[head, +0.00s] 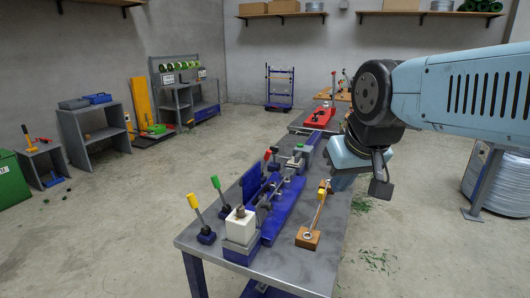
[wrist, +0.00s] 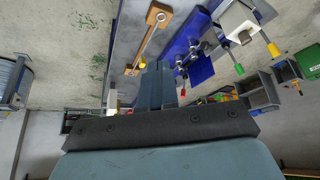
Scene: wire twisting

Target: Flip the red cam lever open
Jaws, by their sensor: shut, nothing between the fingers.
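A lever with a red knob (head: 267,155) stands upright on the blue wire-twisting fixture (head: 283,210) on the metal bench. A small red knob also shows in the wrist view (wrist: 183,92), just right of the fingers; I cannot tell whether it is the same one. My gripper (wrist: 158,72) is shut and empty, its two blue-grey fingers together. In the head view my wrist hangs above the right edge of the bench, to the right of the fixture and apart from the red lever. The fingertips are not clear there.
Levers with yellow (head: 192,200) and green (head: 215,182) knobs stand at the near left, beside a white block (head: 240,226). A wooden block with a rod (head: 308,238) lies at the near right of the bench. A red machine (head: 319,117) stands farther back.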

